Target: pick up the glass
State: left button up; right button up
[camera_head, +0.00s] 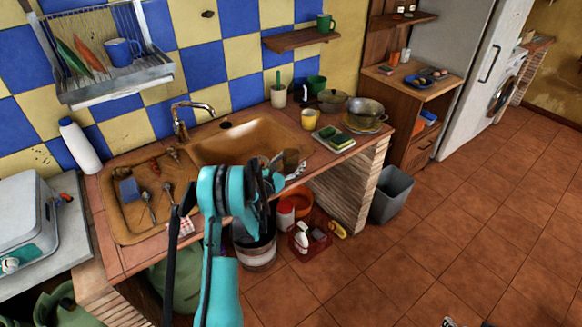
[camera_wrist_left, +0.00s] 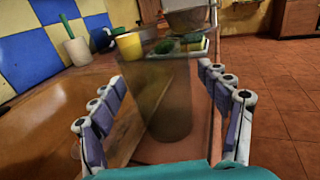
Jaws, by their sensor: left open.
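The glass (camera_wrist_left: 168,105) is a brownish see-through tumbler. In the left wrist view it stands upright between the two spread fingers of my left gripper (camera_wrist_left: 160,85), which is open around it. I cannot tell whether either finger touches it. In the head view the glass (camera_head: 291,160) stands near the front edge of the counter, right of the sink basin, partly hidden by my left gripper (camera_head: 277,170). My right gripper does not show.
The brown sink (camera_head: 240,143) is left of the glass. Behind it are a yellow cup (camera_head: 309,118) and a dish with green sponges (camera_head: 334,138). Pots (camera_head: 366,111) stand farther right. A bucket (camera_head: 256,250) and a grey bin (camera_head: 391,196) are on the floor.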

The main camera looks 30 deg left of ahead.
pick_arm(q)
jog(key=c, duration=1.4)
jog(key=shift+o, duration=0.2)
jog(key=shift+r, duration=0.1)
